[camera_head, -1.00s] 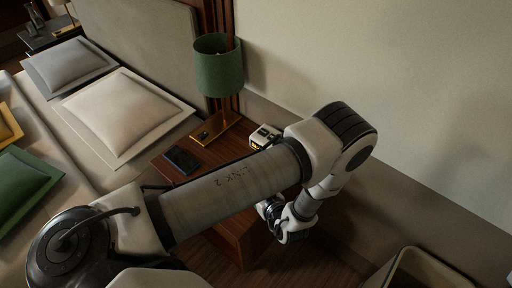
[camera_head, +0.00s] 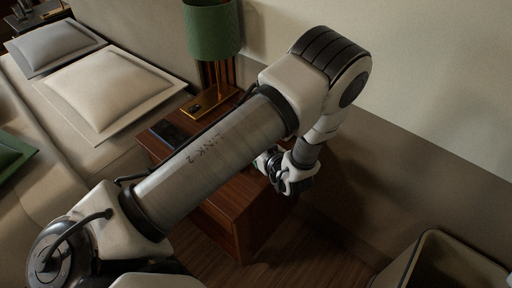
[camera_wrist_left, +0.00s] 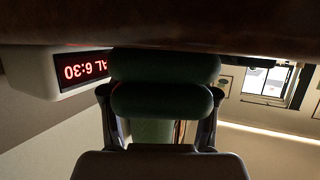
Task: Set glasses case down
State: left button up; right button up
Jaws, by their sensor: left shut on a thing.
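The glasses case (camera_wrist_left: 163,100) is dark green with rounded, padded edges, seen in the left wrist view. My left gripper (camera_wrist_left: 160,94) is shut on it, with one finger at each side. The wrist picture is upside down, and the case lies right against the brown nightstand top (camera_wrist_left: 160,22); I cannot tell whether it bears on it. In the head view my left gripper (camera_head: 283,172) is at the nightstand's right side (camera_head: 240,205), partly behind my arm, and the case is mostly hidden. My right gripper is not in view.
A white clock (camera_wrist_left: 60,78) reading 6:30 is beside the case. A bin (camera_head: 440,250) stands at lower right.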

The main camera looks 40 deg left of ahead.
pick_arm(q)
jog(key=o, duration=1.3)
jog(key=shift+f, duration=0.1)
jog(key=shift+o, duration=0.2)
jog(key=shift+s+d+r, duration=0.15)
jog(key=shift+d+r, duration=0.1)
jog(key=shift+r, duration=0.1)
jog(key=d+r+p, duration=0.1)
jog(key=s+d+r+p, duration=0.1)
jog(key=p, duration=0.1)
jog(key=f+p+v, duration=0.1)
jog(key=p+v, duration=0.7)
jog(key=p, duration=1.5)
jog(key=shift+s+d, duration=0.25)
jog(key=shift+d, duration=0.05)
